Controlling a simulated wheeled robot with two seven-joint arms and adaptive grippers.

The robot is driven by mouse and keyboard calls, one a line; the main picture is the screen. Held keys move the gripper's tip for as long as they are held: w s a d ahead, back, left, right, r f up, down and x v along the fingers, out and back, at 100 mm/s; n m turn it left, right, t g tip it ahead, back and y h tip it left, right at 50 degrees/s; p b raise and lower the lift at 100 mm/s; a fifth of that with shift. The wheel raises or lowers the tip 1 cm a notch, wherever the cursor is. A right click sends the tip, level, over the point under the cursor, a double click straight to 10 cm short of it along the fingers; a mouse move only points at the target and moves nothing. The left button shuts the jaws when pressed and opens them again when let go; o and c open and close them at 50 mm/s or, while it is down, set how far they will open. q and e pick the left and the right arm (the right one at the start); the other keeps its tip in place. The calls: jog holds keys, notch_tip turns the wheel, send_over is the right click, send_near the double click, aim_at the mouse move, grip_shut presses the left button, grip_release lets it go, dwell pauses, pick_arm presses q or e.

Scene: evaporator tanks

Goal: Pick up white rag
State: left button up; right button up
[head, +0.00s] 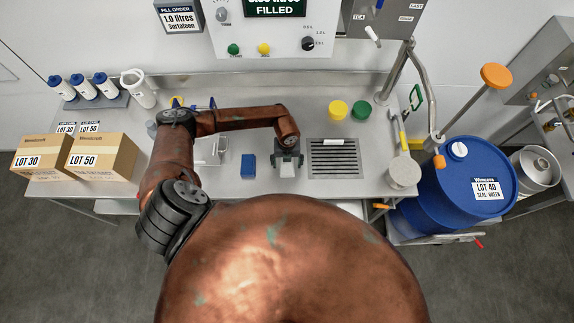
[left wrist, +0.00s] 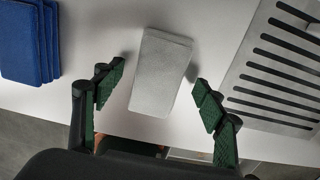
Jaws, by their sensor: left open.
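The white rag (left wrist: 160,75) is a folded, pale grey-white block of cloth lying flat on the steel bench, close to its front edge. In the left wrist view it sits between and slightly beyond the two green-padded fingers of my left gripper (left wrist: 160,97). The fingers are spread apart on either side, with a gap to the rag. My right gripper is not in view.
Blue cloths (left wrist: 30,42) lie left of the rag; they also show in the head view (head: 248,165). A slotted drain grate (head: 334,158) is to the right. Yellow (head: 338,109) and green (head: 361,110) lids lie farther back. Boxes (head: 103,156) stand left, a blue drum (head: 462,180) right.

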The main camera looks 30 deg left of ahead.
aim_at(286, 165)
pick_arm(q)
jog(key=shift+f, duration=0.35)
jog(key=shift+c, duration=0.2)
jog(key=c, duration=1.2)
jog(key=shift+c, duration=0.2)
jog(key=shift+r, duration=0.55)
jog(key=r, duration=0.3)
jog(key=shift+s, duration=0.35)
jog(key=s+d+r, duration=0.3)
jog(key=s+r, duration=0.6)
jog(key=s, duration=0.4)
jog(key=shift+d+b, duration=0.35)
jog(key=shift+b, duration=0.1)
